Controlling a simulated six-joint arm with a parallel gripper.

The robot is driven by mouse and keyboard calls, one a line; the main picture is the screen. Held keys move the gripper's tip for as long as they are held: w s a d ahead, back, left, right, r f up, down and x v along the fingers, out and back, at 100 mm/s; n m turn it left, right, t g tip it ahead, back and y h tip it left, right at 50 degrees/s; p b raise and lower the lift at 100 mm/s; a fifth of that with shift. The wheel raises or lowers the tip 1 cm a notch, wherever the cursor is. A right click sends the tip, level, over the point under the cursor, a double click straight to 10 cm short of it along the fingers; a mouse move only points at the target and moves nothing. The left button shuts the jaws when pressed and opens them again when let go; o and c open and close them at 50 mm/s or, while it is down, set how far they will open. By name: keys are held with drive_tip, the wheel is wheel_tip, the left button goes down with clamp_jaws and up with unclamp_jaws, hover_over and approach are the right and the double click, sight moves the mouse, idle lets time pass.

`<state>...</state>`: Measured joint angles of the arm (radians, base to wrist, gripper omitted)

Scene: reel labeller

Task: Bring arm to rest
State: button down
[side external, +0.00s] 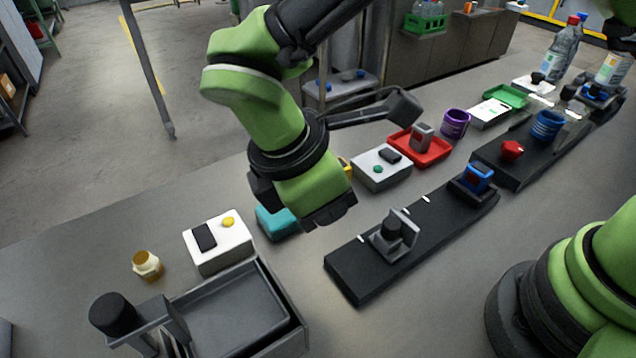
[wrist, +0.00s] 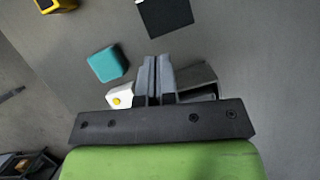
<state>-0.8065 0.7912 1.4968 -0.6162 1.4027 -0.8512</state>
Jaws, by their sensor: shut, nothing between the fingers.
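My gripper (wrist: 157,78) is shut and empty in the wrist view, its two grey fingers side by side over the bench. In the side external view my green and black arm hangs over the middle of the bench, and the gripper's fingers are hidden behind the wrist. A teal block (side external: 277,222) lies on the bench, partly hidden behind my arm. It also shows left of the fingers in the wrist view (wrist: 107,63).
A grey tray (side external: 290,320) and a white box with a yellow button (side external: 222,250) stand at the front left. A black rail (side external: 350,283) lies to the right. A red tray (side external: 436,155) and a purple cup (side external: 456,124) stand farther back.

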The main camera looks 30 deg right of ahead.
drive_tip(key=s+d+r+m+t+y, duration=0.15)
drive_tip(key=d+r+m+y, duration=0.35)
drive_tip(key=d+r+m, duration=0.7)
drive_tip(key=s+d+r+m+t+y, duration=0.1)
drive_tip(key=s+d+r+m+t, duration=0.3)
drive_tip(key=s+d+m+t, duration=0.2)
drive_tip(key=shift+s+r+m, duration=0.3)
drive_tip(key=shift+s+m, duration=0.7)
drive_tip(key=shift+s, duration=0.25)
drive_tip(key=shift+a+t, duration=0.1)
drive_tip(key=shift+t, duration=0.15)
